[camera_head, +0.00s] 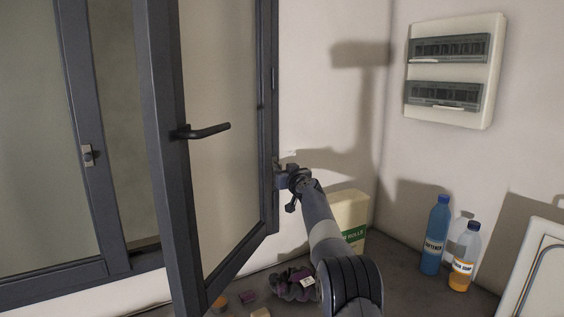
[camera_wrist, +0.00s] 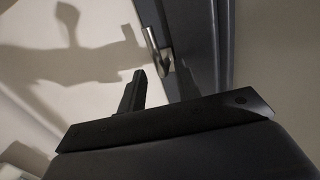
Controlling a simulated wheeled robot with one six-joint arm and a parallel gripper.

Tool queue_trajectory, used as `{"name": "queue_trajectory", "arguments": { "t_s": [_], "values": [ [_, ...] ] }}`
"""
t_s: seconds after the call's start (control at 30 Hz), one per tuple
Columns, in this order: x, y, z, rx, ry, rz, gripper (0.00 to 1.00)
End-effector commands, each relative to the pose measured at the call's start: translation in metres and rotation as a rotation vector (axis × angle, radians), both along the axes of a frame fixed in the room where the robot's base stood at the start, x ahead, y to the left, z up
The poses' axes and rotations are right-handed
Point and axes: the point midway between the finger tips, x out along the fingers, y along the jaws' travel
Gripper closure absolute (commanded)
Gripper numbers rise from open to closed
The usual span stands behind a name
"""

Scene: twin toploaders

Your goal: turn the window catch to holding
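The dark-framed window sash (camera_head: 172,160) stands swung open, with a black lever handle (camera_head: 203,131) pointing right. A small metal catch (camera_wrist: 157,52) shows in the wrist view beside the dark frame edge, just beyond the fingers. In the head view it is too small or too covered to make out clearly. My gripper (camera_head: 281,172) is at the sash's right edge, close to the wall. In the wrist view my gripper (camera_wrist: 160,88) has its fingers apart, the right one hard to separate from the dark frame. Contact with the catch cannot be told.
A fuse box (camera_head: 454,70) hangs on the right wall. A blue bottle (camera_head: 435,236), an orange-filled bottle (camera_head: 464,258) and a cream box (camera_head: 350,212) stand on the surface below. A dark bundle (camera_head: 292,284) lies beneath my arm. A metal plate (camera_head: 88,155) sits on the fixed window frame.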

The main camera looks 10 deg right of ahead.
Motion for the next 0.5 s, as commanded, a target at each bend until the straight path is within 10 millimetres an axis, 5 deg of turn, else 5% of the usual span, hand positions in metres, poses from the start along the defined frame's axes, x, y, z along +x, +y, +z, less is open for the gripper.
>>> {"name": "queue_trajectory", "arguments": {
  "t_s": [0.5],
  "values": [
    [0.017, 0.004, 0.000, 0.001, -0.001, 0.000, 0.68]
  ]
}}
